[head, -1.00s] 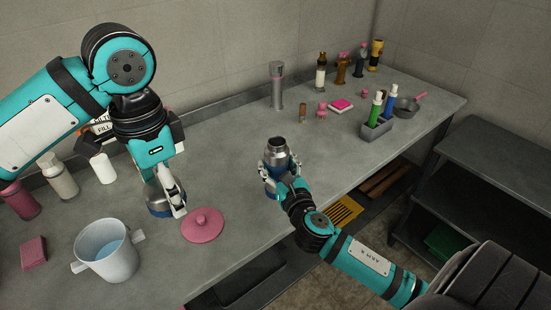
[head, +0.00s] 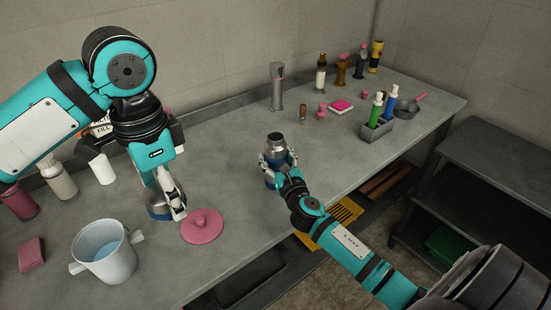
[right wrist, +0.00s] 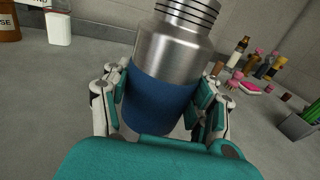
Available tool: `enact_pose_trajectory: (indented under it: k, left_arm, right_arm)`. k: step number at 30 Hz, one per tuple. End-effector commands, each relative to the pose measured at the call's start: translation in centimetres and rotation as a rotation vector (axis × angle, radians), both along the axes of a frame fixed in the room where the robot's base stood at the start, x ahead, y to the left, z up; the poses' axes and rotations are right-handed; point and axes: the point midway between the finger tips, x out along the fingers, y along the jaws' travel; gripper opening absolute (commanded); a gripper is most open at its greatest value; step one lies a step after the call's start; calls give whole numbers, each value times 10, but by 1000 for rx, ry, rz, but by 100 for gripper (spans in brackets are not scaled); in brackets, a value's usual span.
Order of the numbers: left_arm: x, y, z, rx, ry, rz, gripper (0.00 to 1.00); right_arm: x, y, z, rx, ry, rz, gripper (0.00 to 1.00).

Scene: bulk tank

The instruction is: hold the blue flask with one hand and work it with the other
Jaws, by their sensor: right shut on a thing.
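The blue flask (head: 271,181) has a blue body and a bare steel top with a threaded neck. It is upright over the middle of the counter in the head view, and I cannot tell whether its base touches. My right gripper (head: 279,172) is shut around its blue body. The right wrist view shows the blue body (right wrist: 158,103) between both fingers, with the steel shoulder above. My left gripper (head: 172,207) points down at a short steel piece with a blue lower edge (head: 157,207) at the left. The fingers overlap it, and their grip is unclear.
A pink lid (head: 202,226) lies right of the left gripper. A white pot (head: 104,255) of bluish liquid stands at the front left. A grey caddy (head: 376,132) and a small pan (head: 407,108) are at the right. Counter around the flask is clear.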

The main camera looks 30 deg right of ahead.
Motion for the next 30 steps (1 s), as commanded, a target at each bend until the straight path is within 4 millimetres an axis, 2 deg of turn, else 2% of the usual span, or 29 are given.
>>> enact_pose_trajectory:
  k: [4,5,10,21,26,30]
  left_arm:
    - [0,0,-3,0,0,0,18]
    - [0,0,-2,0,0,0,18]
    - [0,0,-2,0,0,0,18]
    - [0,0,1,0,0,0,18]
    - [0,0,-1,0,0,0,18]
    - [0,0,-4,0,0,0,18]
  right_arm:
    - [0,0,-2,0,-2,1,0]
    - [0,0,-3,0,0,0,59]
    - [0,0,-2,0,0,1,81]
    - [-2,1,1,0,1,1,83]
    - [-26,7,-1,0,2,2,83]
    - [-57,15,-2,1,3,2,83]
